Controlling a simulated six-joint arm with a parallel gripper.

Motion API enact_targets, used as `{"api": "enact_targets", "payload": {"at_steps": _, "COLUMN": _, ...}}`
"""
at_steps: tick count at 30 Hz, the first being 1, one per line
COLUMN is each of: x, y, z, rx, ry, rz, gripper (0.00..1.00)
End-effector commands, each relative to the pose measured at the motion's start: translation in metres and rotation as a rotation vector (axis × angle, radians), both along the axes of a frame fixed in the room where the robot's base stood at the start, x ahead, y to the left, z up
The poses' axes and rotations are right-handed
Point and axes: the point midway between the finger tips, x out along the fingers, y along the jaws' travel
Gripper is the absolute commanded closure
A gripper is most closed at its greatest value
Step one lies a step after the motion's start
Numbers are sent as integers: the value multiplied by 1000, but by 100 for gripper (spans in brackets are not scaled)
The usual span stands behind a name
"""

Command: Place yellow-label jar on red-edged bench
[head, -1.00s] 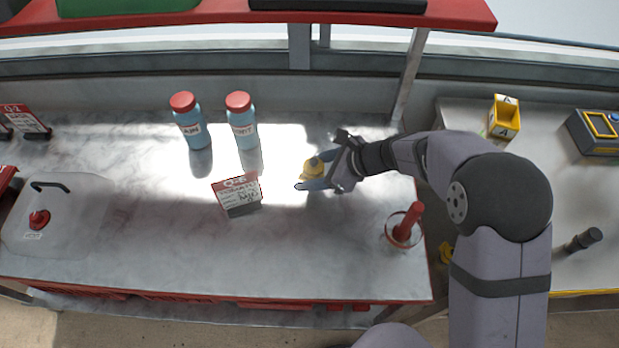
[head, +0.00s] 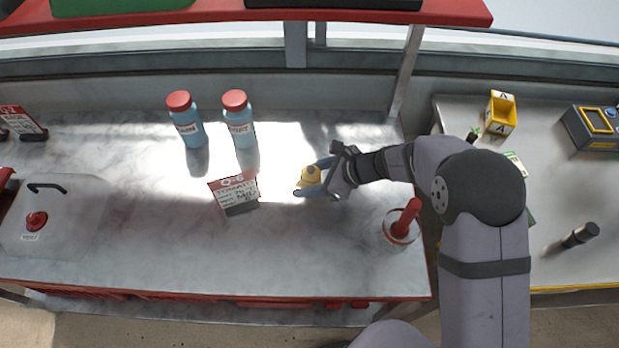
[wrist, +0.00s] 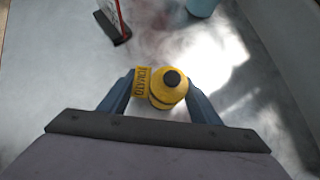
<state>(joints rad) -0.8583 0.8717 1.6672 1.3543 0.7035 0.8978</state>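The yellow-label jar (head: 311,174) is between the blue fingers of my gripper (head: 313,180), over the middle right of the red-edged bench (head: 130,245). In the wrist view the jar (wrist: 168,88) shows a yellow body, a dark round knob on top and a yellow label with dark letters at its left. Both fingertips of my gripper (wrist: 161,78) lie against its sides, shut on it. I cannot tell whether its base touches the bench top.
A card sign (head: 234,193) stands left of the jar. Two blue bottles with red caps (head: 186,120) (head: 238,118) stand behind. A red-handled tool (head: 405,220) stands at the front right, a clear canister (head: 60,220) at left. The front middle is clear.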

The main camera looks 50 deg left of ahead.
Motion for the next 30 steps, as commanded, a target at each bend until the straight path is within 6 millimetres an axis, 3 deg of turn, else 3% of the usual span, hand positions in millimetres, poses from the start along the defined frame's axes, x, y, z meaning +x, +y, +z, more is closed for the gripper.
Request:
{"api": "enact_targets", "payload": {"at_steps": 1, "x": 0, "y": 0, "z": 0, "rx": 0, "ry": 0, "rz": 0, "gripper": 33}}
{"api": "enact_targets", "payload": {"at_steps": 3, "x": 0, "y": 0, "z": 0, "rx": 0, "ry": 0, "rz": 0, "gripper": 24}}
{"api": "enact_targets", "payload": {"at_steps": 16, "x": 1, "y": -1, "z": 6, "rx": 0, "ry": -1, "rz": -1, "gripper": 24}}
{"api": "enact_targets", "payload": {"at_steps": 22, "x": 8, "y": -17, "z": 21, "rx": 2, "ry": -2, "rz": -4, "gripper": 24}}
{"api": "enact_targets", "payload": {"at_steps": 30, "x": 22, "y": -49, "z": 57, "rx": 2, "ry": -2, "rz": -4, "gripper": 24}}
